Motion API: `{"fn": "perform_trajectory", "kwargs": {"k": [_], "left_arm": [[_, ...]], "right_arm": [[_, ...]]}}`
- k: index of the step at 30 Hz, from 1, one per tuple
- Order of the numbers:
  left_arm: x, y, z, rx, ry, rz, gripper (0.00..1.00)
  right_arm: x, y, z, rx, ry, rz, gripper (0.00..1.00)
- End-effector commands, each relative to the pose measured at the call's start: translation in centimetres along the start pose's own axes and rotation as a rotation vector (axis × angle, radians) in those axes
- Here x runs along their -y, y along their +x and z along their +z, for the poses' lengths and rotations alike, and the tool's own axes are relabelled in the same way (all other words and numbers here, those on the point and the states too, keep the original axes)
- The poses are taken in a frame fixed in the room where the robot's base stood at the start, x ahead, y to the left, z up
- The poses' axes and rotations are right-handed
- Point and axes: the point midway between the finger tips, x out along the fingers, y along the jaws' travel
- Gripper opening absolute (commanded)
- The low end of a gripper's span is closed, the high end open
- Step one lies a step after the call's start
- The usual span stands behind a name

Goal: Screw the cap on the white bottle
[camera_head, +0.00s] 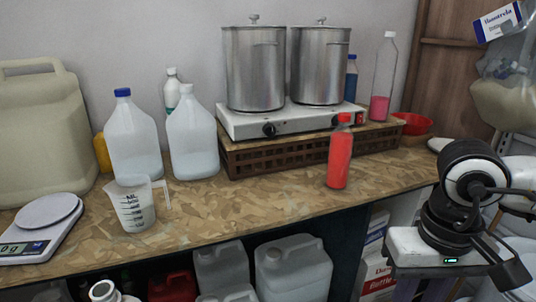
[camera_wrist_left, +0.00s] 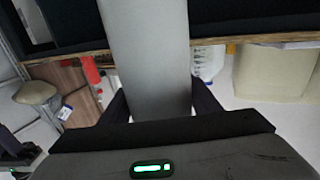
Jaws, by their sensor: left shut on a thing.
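A white bottle (camera_head: 103,291) with an open, uncapped neck shows at the bottom left edge of the head view; its lower body is cut off. In the left wrist view my left gripper (camera_wrist_left: 160,104) is shut on a broad pale grey body, which appears to be the white bottle (camera_wrist_left: 148,50). It fills the space between the dark fingers. My left gripper does not show in the head view. My right gripper (camera_head: 448,275) is at the lower right of the head view, off the bench front; its fingertips are cut off. I cannot make out a loose cap.
The bench (camera_head: 250,225) carries a measuring jug (camera_head: 133,208), a scale (camera_head: 42,228), a red bottle (camera_head: 340,158), white jugs (camera_head: 193,140) and a hotplate (camera_head: 280,120) with two steel pots. Canisters (camera_head: 293,270) stand below. The front middle of the bench is clear.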

Motion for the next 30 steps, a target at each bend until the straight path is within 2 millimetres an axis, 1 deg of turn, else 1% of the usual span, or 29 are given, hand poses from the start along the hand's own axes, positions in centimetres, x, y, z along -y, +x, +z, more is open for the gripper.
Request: {"fn": "perform_trajectory", "kwargs": {"k": [1,8,11,13,17,25,30], "left_arm": [[0.0,0.0,-0.3,-0.007,0.0,0.0,0.15],[-0.1,0.1,-0.3,-0.008,0.0,0.007,0.15],[-0.8,0.3,-0.4,-0.01,0.0,0.037,0.15],[-1.6,0.5,-0.5,-0.011,0.002,0.074,0.15],[-3.8,1.1,-0.6,-0.012,0.004,0.177,0.15],[-9.2,2.5,-1.1,-0.014,0.007,0.426,0.15],[-12.2,3.3,-1.2,-0.011,0.006,0.564,0.15]], "right_arm": [[0.0,0.0,0.0,0.0,0.0,0.0,0.05],[0.0,-0.1,0.0,0.0,0.001,0.0,0.05],[0.0,-0.1,0.0,0.0,0.001,0.0,0.05],[0.0,-0.1,0.0,0.0,0.001,0.0,0.05],[0.0,-0.1,0.0,0.0,0.001,0.0,0.05],[0.0,-0.1,0.0,0.0,0.001,0.0,0.05],[0.0,-0.1,0.0,0.0,0.001,0.0,0.05]]}}
